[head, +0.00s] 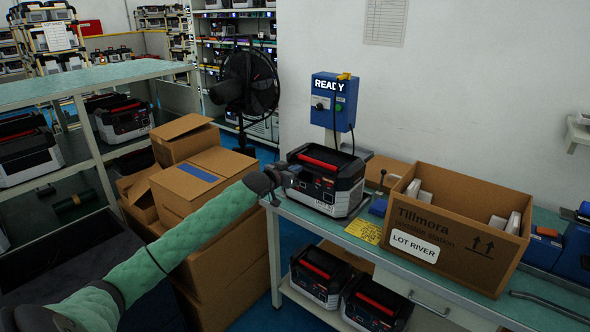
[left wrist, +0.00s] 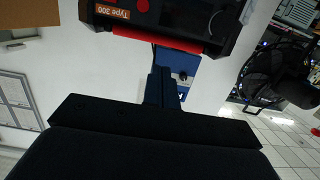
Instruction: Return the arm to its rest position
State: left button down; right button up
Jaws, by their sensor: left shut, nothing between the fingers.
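My left gripper (head: 289,174) is shut and empty. It is in front of the left side of a black and grey power station with a red handle (head: 327,178), which stands on the bench. I cannot tell whether the fingers touch it. In the left wrist view the closed fingers (left wrist: 162,88) point toward the unit (left wrist: 170,22), whose orange "Type 300" label shows. My left arm, in a green sleeve, reaches in from the lower left of the head view. My right gripper is not in view.
A blue box reading "READY" (head: 334,101) is on the wall behind the unit. An open carton labelled "LOT RIVER" (head: 455,239) stands right on the bench (head: 385,262). A shelf rack (head: 93,85) is left, a black fan (head: 245,84) behind.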

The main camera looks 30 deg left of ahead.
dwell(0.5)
pick_arm(q)
jog(key=s+d+f+g, duration=0.5)
jog(key=s+d+f, duration=0.6)
jog(key=s, duration=0.7)
jog(key=s+d+f+g, duration=0.5)
jog(key=s+d+f, duration=0.7)
jog(key=s, duration=0.6)
jog(key=s+d+f+g, duration=0.4)
jog(key=s+d+f, duration=0.8)
jog(key=s, duration=0.7)
jog(key=shift+d+m+g, duration=0.4)
jog(key=shift+d, duration=0.7)
